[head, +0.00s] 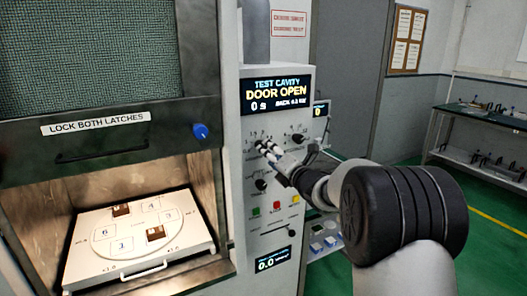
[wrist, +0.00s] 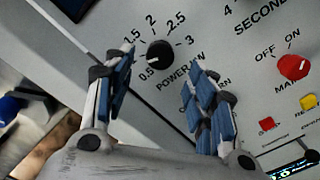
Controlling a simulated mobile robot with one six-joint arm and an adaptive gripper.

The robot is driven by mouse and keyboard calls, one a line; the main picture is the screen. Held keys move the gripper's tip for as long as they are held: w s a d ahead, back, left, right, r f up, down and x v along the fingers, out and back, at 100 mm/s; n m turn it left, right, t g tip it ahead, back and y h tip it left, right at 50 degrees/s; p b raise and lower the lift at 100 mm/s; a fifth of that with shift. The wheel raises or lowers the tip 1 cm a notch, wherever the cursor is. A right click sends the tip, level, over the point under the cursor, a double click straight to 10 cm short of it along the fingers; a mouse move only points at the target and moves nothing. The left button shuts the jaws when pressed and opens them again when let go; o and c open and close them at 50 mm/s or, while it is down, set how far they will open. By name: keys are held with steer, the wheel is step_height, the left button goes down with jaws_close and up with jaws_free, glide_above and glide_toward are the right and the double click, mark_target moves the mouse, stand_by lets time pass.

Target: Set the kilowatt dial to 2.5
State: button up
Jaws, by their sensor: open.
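The kilowatt dial (wrist: 160,54) is a round black knob on the grey panel, with marks including 0.5, 1.5, 2, 2.5 and 3 around it and a partly covered "POWER" label below. A small pale pointer mark appears on its lower left side, toward 0.5; the exact setting is hard to read. My gripper (wrist: 158,62) is open, its blue-padded fingers spread on either side of the dial in the wrist view, with visible gaps.
A red-topped main knob (wrist: 293,67), a red button (wrist: 267,124) and a yellow button (wrist: 308,102) lie right of the fingers. The display (head: 275,94) reads "DOOR OPEN". Left is the open cavity with a white tray (head: 85,272) and a blue latch knob (head: 201,131).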

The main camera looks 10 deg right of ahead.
steer(key=x, duration=0.5)
steer(key=shift+w, duration=0.15)
steer(key=shift+c, duration=0.2)
steer(key=c, duration=1)
